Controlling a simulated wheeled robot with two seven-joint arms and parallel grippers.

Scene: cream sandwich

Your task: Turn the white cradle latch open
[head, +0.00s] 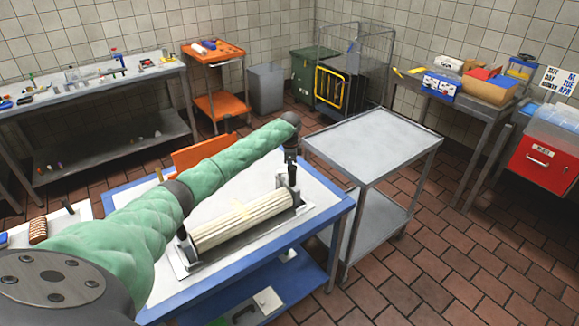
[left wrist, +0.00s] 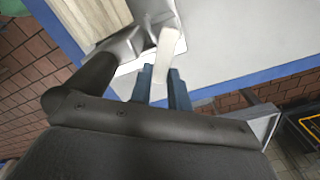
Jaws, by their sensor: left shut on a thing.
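A cream ribbed roller (head: 240,220) lies in a cradle (head: 180,262) on the blue-edged table. My left arm reaches over it from the left, and my left gripper (head: 292,182) points down at the roller's right end. In the left wrist view, the dark fingers of my left gripper (left wrist: 162,88) are shut on the white cradle latch (left wrist: 168,48), a pale bar beside the grey metal end bracket (left wrist: 128,42). The latch's turn angle is hard to tell. In the head view the latch is too small to make out. My right gripper is not in view.
The blue-edged table (head: 335,208) has a lower blue shelf. A grey metal cart (head: 375,140) stands close to its right. An orange cart (head: 215,80) and a cluttered bench (head: 90,85) stand behind. Brick floor is clear at the front right.

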